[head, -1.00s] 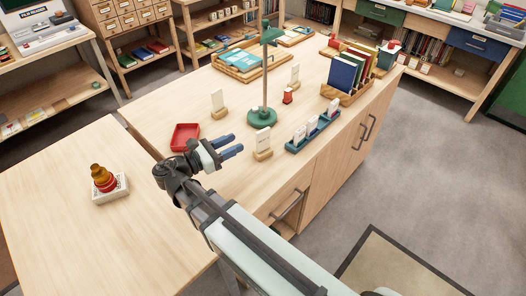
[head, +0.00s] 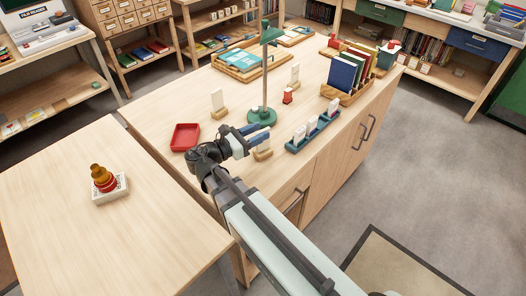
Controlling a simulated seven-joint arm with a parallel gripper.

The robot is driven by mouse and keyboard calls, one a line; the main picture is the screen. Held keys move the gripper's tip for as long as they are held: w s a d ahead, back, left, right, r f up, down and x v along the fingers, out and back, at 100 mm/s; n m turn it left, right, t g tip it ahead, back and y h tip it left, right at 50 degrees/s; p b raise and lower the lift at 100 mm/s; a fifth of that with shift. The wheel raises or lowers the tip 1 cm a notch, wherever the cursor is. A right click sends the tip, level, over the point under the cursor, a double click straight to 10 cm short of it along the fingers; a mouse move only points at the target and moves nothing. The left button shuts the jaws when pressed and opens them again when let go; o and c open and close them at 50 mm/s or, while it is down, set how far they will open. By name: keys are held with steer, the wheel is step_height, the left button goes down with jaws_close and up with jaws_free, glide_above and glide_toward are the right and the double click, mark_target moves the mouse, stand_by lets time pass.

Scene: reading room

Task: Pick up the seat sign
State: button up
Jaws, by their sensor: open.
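Several small white upright cards on wooden bases stand on the table, and I cannot tell by lettering which is the seat sign. The nearest card sign (head: 263,154) is at my gripper, its card largely hidden by the blue fingers and its wooden base showing below. My gripper (head: 257,134) is open, its fingers at or just in front of that card; I cannot tell if they are around it or touching. Another card sign (head: 218,102) stands left of the lamp, and a third (head: 295,76) stands behind it.
A green lamp (head: 262,116) stands close behind my gripper. A blue tray (head: 291,147) holding white cards is to the right, and a red tray (head: 185,137) to the left. A wooden rack (head: 346,97) holds books. A lower table (head: 60,205) bears a stamp on a white box.

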mark_target(268, 128)
steer(key=shift+x, duration=2.05)
steer(key=shift+f, duration=0.1)
jaws_close()
